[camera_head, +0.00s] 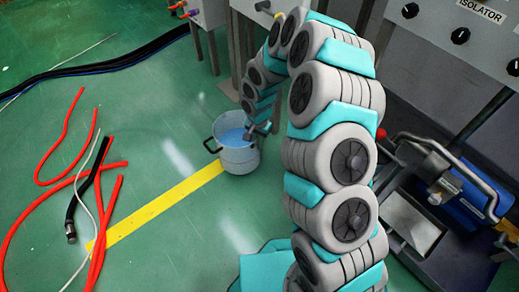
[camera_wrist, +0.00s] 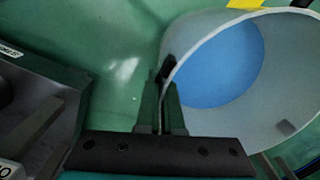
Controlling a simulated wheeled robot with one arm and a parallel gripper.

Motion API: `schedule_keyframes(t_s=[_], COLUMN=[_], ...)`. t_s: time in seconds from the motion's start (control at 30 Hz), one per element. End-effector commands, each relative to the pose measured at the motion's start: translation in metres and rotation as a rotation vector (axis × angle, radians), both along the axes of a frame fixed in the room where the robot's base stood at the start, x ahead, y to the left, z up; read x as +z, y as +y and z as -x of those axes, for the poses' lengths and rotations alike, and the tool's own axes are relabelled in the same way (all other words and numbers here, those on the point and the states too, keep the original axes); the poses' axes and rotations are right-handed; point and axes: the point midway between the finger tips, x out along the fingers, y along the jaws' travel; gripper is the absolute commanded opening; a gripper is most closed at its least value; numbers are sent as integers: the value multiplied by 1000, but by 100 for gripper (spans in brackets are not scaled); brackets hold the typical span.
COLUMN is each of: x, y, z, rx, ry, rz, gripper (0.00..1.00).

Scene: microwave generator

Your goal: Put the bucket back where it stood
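The bucket (camera_head: 237,158) is pale grey-white with blue contents and dark handles at its rim. It looks upright, beside the far end of the yellow floor line. I cannot tell whether its base touches the floor. My gripper (camera_head: 249,133) reaches down to the right side of its rim. In the wrist view the fingers (camera_wrist: 165,95) are close together with the rim of the bucket (camera_wrist: 285,100) between them. The bucket fills the right of that view, with the blue surface inside it.
Red hoses (camera_head: 110,205) and a black cable lie on the green floor at left. A yellow line (camera_head: 165,208) runs across the floor. Metal legs and grey cabinets (camera_head: 440,40) stand behind. A blue and black machine (camera_head: 460,195) stands at right. Floor left of the bucket is clear.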

Motion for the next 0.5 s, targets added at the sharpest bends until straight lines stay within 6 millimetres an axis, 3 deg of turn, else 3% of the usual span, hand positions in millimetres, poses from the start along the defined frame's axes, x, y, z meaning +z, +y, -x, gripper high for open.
schedule_keyframes(t_s=[0.27,0.5], x=[-1,-32], y=[0,1], z=[-10,-7], rx=[-3,-2], ry=[-4,0], rz=[-2,-1], gripper=[0,0])
